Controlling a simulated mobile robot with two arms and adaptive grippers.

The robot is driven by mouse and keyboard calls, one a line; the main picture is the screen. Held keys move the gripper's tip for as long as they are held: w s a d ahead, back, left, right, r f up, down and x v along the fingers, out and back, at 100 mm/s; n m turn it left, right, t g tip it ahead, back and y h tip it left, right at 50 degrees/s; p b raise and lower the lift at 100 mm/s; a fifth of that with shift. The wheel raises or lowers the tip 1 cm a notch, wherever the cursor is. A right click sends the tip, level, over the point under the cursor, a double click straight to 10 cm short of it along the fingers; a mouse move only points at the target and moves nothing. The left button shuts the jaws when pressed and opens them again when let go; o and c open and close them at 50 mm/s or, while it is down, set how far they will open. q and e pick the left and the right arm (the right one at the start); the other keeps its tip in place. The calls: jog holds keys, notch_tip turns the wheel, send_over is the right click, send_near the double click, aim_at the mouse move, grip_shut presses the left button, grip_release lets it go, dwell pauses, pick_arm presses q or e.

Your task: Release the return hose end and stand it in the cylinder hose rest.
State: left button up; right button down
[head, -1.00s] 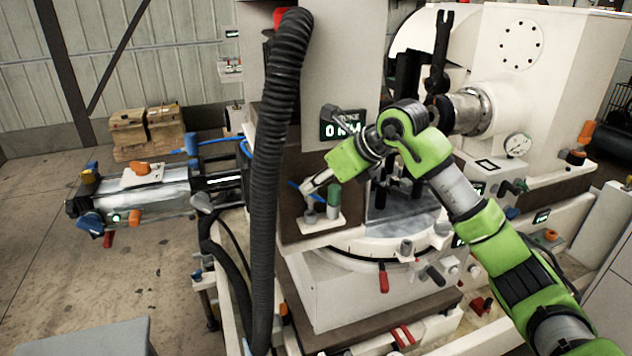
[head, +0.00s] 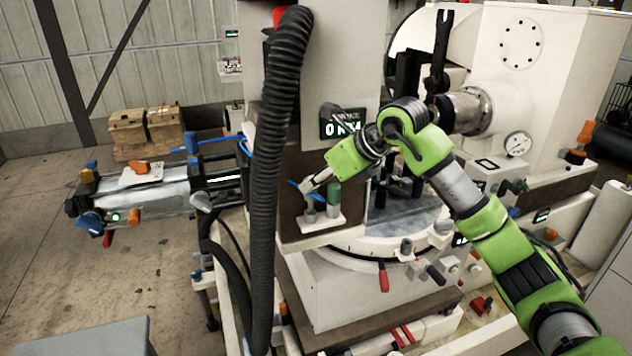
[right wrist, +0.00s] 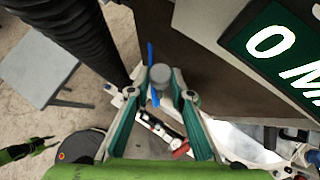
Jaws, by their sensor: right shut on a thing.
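My right gripper (head: 320,190) comes in from the right in front of the machine's brown-sided block. In the right wrist view its two teal-padded fingers (right wrist: 160,98) close on a grey round-topped piece (right wrist: 160,74), apparently the return hose end. A thin blue bar (right wrist: 151,58) lies beside that piece. In the head view the grey piece (head: 309,214) stands upright over a small cream plate (head: 322,224); I cannot tell whether they touch. The white hydraulic cylinder (head: 172,192) is at the left. I cannot make out its hose rest for certain. My left gripper is not in view.
A thick black corrugated hose (head: 272,170) hangs just left of my right gripper. A lit display (head: 342,127) is above it. A round table (head: 400,225) with red-tipped handles is to the right. The floor at the lower left is open, apart from a grey tabletop (head: 90,338).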

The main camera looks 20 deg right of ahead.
aim_at(315, 194)
jog(key=shift+f+b, duration=1.45)
jog(key=shift+f, duration=0.25)
dwell(0.5)
jog(key=c, duration=1.7)
grip_release()
jog(key=shift+r, duration=0.1)
jog(key=shift+s+d+r, duration=0.25)
jog(key=shift+r, duration=0.15)
jog(key=v, duration=1.1)
jog(key=shift+s+a, duration=0.1)
jog(key=shift+s, duration=0.05)
